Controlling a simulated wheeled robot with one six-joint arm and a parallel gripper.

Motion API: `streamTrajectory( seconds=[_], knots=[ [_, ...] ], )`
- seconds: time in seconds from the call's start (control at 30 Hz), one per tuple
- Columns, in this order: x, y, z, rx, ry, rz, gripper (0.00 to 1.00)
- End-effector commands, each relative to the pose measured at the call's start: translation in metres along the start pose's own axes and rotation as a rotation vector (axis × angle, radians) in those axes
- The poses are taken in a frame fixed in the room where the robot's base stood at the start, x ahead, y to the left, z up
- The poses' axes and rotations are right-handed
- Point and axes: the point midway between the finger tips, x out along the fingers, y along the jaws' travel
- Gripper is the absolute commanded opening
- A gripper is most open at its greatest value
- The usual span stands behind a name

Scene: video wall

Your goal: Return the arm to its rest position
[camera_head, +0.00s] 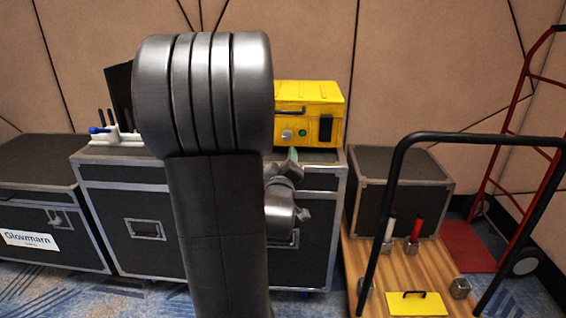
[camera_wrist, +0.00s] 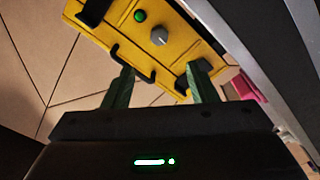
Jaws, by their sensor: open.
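My arm stands in the middle of the head view and hides part of the cases behind it. My gripper (camera_wrist: 160,88) shows in the wrist view with its two green fingers apart and nothing between them. The yellow box (camera_head: 318,98) sits on a black flight case (camera_head: 120,180). It has a dark handle, a grey knob and a green button. It also shows in the wrist view (camera_wrist: 185,22), beyond the fingers. I cannot tell whether the fingers touch it.
A white rack (camera_head: 112,138) with several tools stands on the case at left. A red hand truck (camera_head: 507,120) stands behind.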

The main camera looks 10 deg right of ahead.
Motion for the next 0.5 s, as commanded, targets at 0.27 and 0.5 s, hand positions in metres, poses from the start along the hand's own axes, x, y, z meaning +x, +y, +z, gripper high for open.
streamTrajectory(
  seconds=[0.27, 0.5],
  knots=[
    [0.015, 0.000, 0.001, 0.000, 0.000, 0.001, 0.52],
    [0.058, -0.001, 0.001, 0.000, 0.001, 0.002, 0.52]
  ],
)
